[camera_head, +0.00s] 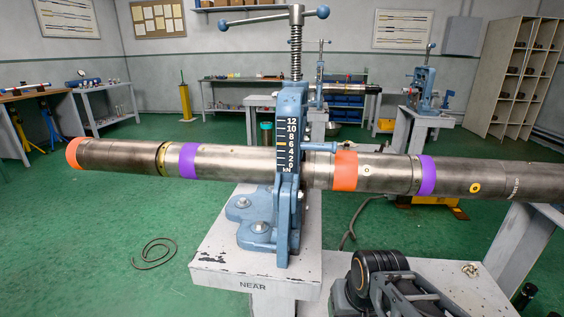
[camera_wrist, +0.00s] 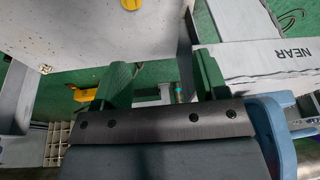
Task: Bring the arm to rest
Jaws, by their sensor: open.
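My gripper (camera_wrist: 163,80) shows in the wrist view as two dark green fingers set wide apart, with nothing between them but the view of the floor beyond. It is open and empty. In the head view part of my arm (camera_head: 385,285), dark with a thin orange ring, is low at the right of the vise stand. My fingertips cannot be made out there. The blue pipe vise (camera_head: 288,190) stands upright on the stand marked NEAR and is around the long steel pipe (camera_head: 225,162), which lies nearly level.
The NEAR stand (camera_head: 220,268) also shows at the right of the wrist view (camera_wrist: 265,65), close to my gripper. A grey bench top (camera_head: 470,290) lies at the lower right. A loose coil (camera_head: 155,252) lies on the green floor. Benches and shelves are far back.

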